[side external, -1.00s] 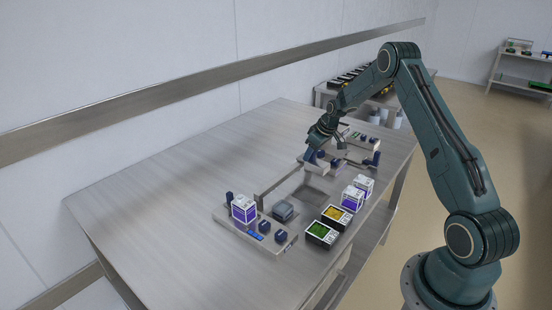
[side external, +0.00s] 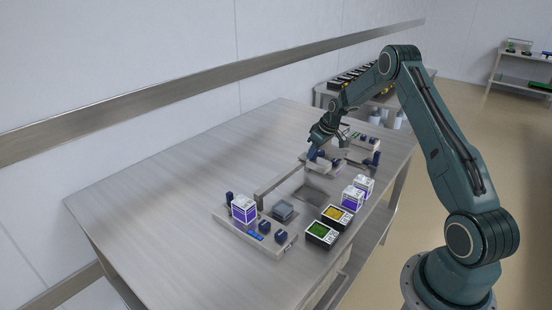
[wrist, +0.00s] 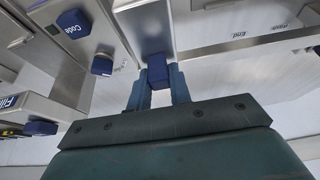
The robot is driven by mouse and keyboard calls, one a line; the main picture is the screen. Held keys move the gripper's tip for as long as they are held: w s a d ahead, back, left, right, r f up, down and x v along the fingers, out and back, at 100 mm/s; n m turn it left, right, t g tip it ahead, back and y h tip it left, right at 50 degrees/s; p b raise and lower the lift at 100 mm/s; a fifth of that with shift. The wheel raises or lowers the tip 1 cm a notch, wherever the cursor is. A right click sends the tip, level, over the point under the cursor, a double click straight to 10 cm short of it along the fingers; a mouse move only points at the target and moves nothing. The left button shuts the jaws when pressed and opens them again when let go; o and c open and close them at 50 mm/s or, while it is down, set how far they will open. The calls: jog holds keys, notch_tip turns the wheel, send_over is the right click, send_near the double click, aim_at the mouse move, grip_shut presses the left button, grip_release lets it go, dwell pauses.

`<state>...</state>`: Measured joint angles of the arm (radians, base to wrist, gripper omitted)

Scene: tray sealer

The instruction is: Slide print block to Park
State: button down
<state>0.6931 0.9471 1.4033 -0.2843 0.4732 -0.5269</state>
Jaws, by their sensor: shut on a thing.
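My gripper (wrist: 158,86) is shut on a dark blue knob (wrist: 157,68), with one finger on each side of it. The knob is at the end of a grey metal piece (wrist: 143,28), which I take to be the print block. In the side external view my gripper (side external: 315,153) is low over the far station of the bench, and its fingers hide most of the knob. A plate in the wrist view carries the word "End" (wrist: 239,34) and a second word that is hard to read. I cannot make out a "Park" mark.
In the wrist view a blue "Code" knob (wrist: 73,21) and other blue knobs (wrist: 102,64) lie to the left. On the bench, purple-and-white boxes (side external: 352,198), a yellow-topped tray (side external: 337,216) and a green-topped tray (side external: 321,233) stand nearer. The bench's left side is clear.

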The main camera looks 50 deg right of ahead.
jog(key=c, duration=1.5)
grip_release()
jog(key=shift+d, duration=0.4)
jog(key=shift+o, duration=1.1)
jog(key=shift+a, duration=0.15)
jog(key=v, duration=1.3)
jog(key=shift+s+r, duration=0.25)
jog(key=shift+r, duration=0.05)
jog(key=shift+r, duration=0.1)
